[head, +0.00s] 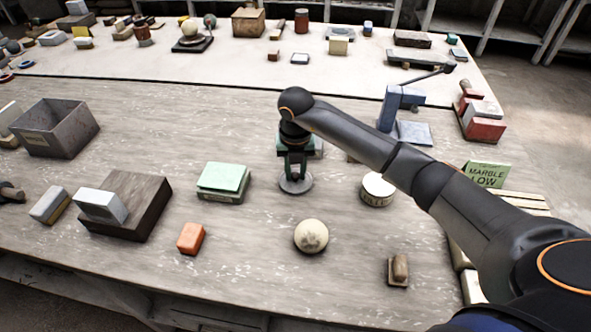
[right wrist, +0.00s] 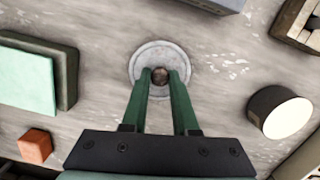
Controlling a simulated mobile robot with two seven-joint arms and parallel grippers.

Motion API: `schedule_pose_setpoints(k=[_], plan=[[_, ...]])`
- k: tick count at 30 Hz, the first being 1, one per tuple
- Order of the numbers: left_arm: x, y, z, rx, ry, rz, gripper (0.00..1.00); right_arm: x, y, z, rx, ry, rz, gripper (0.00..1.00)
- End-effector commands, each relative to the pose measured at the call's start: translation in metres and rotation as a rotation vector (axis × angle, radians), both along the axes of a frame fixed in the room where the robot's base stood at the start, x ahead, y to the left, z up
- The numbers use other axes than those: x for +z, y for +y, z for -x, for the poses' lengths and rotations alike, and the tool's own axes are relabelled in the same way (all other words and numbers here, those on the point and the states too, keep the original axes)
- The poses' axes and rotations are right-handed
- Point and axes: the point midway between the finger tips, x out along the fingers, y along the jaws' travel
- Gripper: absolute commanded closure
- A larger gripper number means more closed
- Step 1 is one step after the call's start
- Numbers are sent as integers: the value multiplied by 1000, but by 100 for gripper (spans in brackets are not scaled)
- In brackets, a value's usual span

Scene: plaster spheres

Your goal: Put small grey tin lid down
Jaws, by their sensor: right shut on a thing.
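The small grey tin lid (head: 296,184) is a flat round disc with a small dark knob, near the middle of the near table in the head view. My right gripper (head: 295,175) points down and is shut on the lid's knob. In the right wrist view the lid (right wrist: 147,59) lies flat beyond the green fingertips (right wrist: 160,78), with the knob between them. The lid is at or very close to the tabletop; I cannot tell whether it touches. My left gripper is not in view.
A pale sphere (head: 311,236) stands in front of the lid. A round, white-topped tin (head: 378,188) stands to its right, and a mint-green box (head: 223,180) to its left. An orange block (head: 191,238) is at the front left. Bare tabletop surrounds the lid.

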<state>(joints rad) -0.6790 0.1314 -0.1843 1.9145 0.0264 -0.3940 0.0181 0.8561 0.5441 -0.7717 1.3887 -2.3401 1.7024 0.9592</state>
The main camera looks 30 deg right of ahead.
Motion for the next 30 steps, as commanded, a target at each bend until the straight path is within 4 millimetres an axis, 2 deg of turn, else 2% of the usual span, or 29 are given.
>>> schedule_pose_setpoints(k=[2,3,10,17,22,26,30], plan=[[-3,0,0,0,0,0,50,-4,0,0,0,0,0,100],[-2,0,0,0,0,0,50,-3,0,0,0,-1,0,70],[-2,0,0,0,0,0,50,-2,0,0,0,0,0,44],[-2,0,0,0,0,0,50,-2,0,0,-1,0,0,43],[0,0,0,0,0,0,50,8,0,0,0,-3,0,43],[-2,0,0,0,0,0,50,31,1,2,0,-6,1,43],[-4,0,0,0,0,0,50,62,3,5,0,-6,1,43]])
